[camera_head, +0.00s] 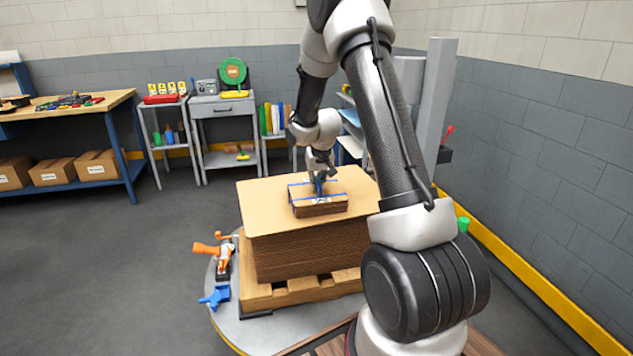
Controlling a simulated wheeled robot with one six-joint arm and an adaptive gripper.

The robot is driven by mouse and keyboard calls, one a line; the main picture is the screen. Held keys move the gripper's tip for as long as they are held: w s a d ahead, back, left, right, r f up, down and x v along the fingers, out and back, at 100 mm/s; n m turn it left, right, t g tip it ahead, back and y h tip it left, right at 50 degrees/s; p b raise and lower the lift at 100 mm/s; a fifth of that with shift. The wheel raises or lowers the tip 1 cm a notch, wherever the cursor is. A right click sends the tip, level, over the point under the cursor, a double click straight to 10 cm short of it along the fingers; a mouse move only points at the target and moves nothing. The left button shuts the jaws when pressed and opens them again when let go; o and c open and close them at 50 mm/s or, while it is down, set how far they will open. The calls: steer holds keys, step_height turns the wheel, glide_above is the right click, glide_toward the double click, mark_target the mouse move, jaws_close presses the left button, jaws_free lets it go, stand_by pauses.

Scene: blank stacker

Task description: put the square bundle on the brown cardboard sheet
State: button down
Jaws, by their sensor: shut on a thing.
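The square bundle (318,209) is a brown stack tied with blue straps. It is at the brown cardboard sheet (265,195), which tops a tall stack of cardboard on a pallet (305,290). The bundle appears to rest on the sheet or hover just above it; I cannot tell which. My gripper (319,187) points down at the middle of the bundle and is shut on it where the blue straps cross. The fingertips are small and partly hidden by the arm and straps. My arm hides the right part of the sheet.
The pallet stands on a round grey turntable (230,310). A workbench (85,105) and carts (222,107) stand behind. Open floor (110,260) lies to the left.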

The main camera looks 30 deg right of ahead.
steer(key=shift+f, duration=0.1)
steer(key=c, duration=1.5)
jaws_free()
steer(key=s+a+r+n, duration=0.1)
steer(key=s+a+r, duration=0.2)
steer(key=s+r, duration=0.7)
steer(key=s+a+r, duration=0.3)
steer(key=s+r, duration=0.6)
steer(key=r, duration=0.4)
steer(key=s+a, duration=0.1)
steer(key=s, duration=0.5)
steer(key=s+a+n, duration=0.1)
steer(key=s+a, duration=0.1)
steer(key=s, duration=0.4)
steer(key=s+a+r+n+y, duration=0.1)
steer(key=s, duration=0.6)
steer(key=shift+a, duration=0.25)
